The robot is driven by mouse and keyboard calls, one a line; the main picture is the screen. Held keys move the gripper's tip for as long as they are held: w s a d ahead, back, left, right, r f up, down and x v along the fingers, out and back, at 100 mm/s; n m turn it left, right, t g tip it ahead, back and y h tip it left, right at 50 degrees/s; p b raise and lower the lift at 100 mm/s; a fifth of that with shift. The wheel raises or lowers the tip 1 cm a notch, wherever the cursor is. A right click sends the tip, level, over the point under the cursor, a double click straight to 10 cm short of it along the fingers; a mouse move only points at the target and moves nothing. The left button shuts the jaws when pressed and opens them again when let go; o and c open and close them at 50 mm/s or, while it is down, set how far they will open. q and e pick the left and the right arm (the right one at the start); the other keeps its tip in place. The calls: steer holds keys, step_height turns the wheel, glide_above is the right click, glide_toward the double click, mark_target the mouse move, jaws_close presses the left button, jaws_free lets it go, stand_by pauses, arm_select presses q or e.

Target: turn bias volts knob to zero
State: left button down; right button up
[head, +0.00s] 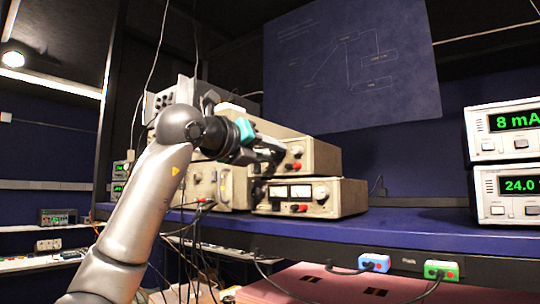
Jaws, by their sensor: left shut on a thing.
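My left gripper (272,154) reaches in from the left to the front of the stacked beige instruments on the blue shelf. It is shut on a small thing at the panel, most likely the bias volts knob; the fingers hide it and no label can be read. The upper instrument (318,157) shows a red terminal and a knob to the right of my gripper. The lower instrument (344,198) has two white meters and red terminals. My right gripper is not in view.
The blue shelf (400,228) is clear between the stack and the digital meters (507,185) on the right. Black cables hang below my arm. A blue connector box (374,263) and a green one (441,270) sit below the shelf edge.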

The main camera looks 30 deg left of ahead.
arm_select(q)
steer(key=n+b, duration=0.2)
steer(key=n, duration=0.9)
steer(key=shift+a+r+n+h, duration=0.1)
steer(key=shift+n+h, duration=0.2)
steer(key=shift+n, duration=0.1)
stand_by(0.4)
steer(key=c, duration=0.9)
jaws_free()
steer(key=shift+s, duration=0.1)
